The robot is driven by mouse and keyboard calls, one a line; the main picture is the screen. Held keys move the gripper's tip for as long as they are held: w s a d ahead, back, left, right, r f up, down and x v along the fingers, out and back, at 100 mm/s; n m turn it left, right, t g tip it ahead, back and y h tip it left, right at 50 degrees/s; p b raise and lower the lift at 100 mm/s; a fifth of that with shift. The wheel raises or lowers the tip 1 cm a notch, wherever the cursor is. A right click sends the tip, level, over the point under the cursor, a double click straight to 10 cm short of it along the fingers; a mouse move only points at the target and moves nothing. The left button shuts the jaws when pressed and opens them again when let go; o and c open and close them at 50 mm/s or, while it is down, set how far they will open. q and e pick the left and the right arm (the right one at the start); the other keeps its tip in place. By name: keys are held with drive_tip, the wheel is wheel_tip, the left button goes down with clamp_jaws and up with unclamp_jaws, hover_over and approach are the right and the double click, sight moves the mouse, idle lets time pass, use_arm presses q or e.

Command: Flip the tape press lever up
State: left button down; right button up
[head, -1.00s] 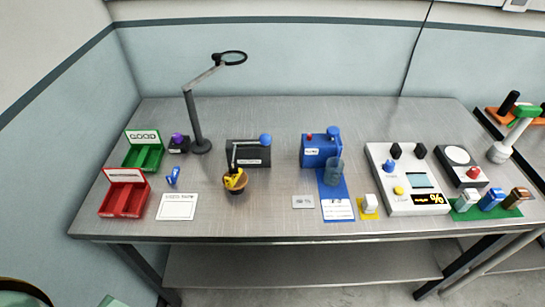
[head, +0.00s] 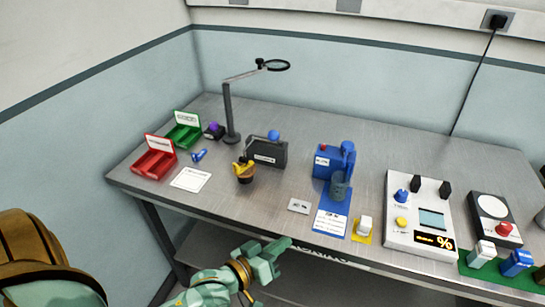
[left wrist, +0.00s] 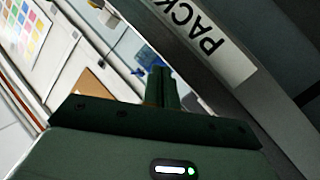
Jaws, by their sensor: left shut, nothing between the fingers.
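A dark grey box (head: 268,154) with a white label stands at the middle left of the table. A lever arm with a blue ball knob (head: 273,135) runs along its top. A blue machine (head: 328,160) with a red button and blue lever-like part (head: 348,158) stands to its right. The labels are too small to read, so I cannot tell which is the tape press. My left gripper (head: 284,247) is shut and empty, in front of the table's front edge and apart from both. Its fingers (left wrist: 160,85) show in the left wrist view. My right gripper is out of view.
A magnifier lamp (head: 229,115) rises behind left. Red (head: 154,160) and green (head: 184,135) bins sit at left, a white control panel (head: 410,240) at right. The table's front edge bears a label (left wrist: 215,50) reading "PACK".

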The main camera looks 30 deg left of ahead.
use_arm(q)
drive_tip(key=a+r+n+t+y, duration=0.2)
drive_tip(key=a+n, duration=0.2)
drive_tip(key=n, duration=0.1)
drive_tip(key=w+a+r+n+t+y, duration=0.1)
drive_tip(key=a+r+n+t+y, duration=0.1)
drive_tip(key=a+n+t, duration=0.1)
drive_tip(key=a+r+n+t+y, duration=0.2)
drive_tip(key=a+n+t+y, duration=0.1)
drive_tip(key=n, duration=0.4)
drive_tip(key=shift+w+a+r+n, duration=0.15)
drive_tip(key=shift+a, duration=0.3)
drive_tip(key=shift+w+a+r+n, duration=0.1)
drive_tip(key=shift+a+r+n, duration=0.05)
drive_tip(key=shift+a, duration=0.3)
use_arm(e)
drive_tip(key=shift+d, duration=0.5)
use_arm(q)
drive_tip(key=x, duration=1.4)
